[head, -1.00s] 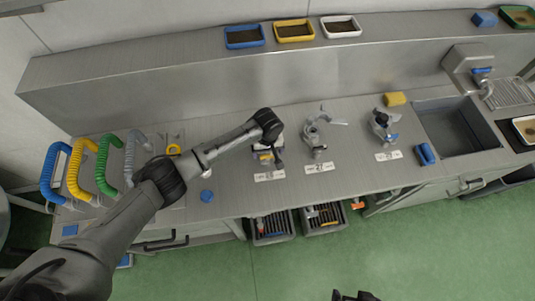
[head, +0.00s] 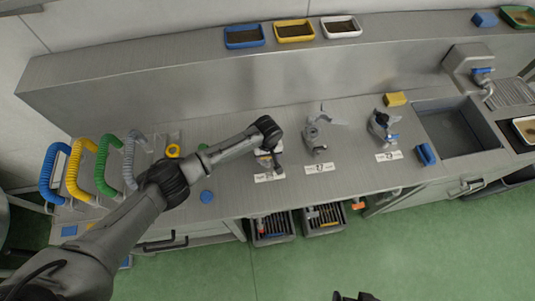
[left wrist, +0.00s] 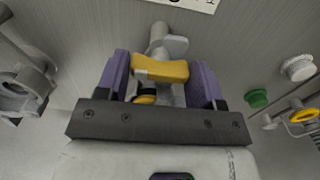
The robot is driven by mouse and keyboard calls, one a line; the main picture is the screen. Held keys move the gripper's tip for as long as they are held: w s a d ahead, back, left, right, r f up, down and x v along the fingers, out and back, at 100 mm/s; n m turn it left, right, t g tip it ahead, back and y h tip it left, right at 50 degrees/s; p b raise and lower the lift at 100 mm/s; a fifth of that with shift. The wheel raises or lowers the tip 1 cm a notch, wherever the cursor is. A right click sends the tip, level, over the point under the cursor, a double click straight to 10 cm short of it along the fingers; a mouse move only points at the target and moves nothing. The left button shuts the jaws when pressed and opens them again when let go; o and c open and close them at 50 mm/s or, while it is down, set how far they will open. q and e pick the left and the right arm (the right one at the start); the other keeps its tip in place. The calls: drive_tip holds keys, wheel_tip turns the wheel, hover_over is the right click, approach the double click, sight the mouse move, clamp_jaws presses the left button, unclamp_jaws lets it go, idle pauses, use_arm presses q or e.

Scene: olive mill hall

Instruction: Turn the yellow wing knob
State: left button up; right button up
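The yellow wing knob (left wrist: 165,70) sits on a grey metal fitting, seen in the left wrist view. My left gripper (left wrist: 159,78) has its two purple fingers wide apart, one at each end of the wing. The wing fills nearly the whole gap; I cannot tell whether the fingers touch it. In the head view my left gripper (head: 271,158) points down at the leftmost of three fittings on the bench, and my arm hides most of this fitting. A dark part of mine at the bottom edge may be my right gripper (head: 355,296); its fingers are unclear.
Two more grey fittings stand to the right, a middle one (head: 316,133) and one with a blue handle (head: 382,126). Labels lie before them. Coloured hoses (head: 75,168) are at left. A yellow sponge (head: 395,99) and a sink (head: 455,128) are at right.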

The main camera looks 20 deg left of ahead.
use_arm(q)
drive_tip(key=c, duration=0.4)
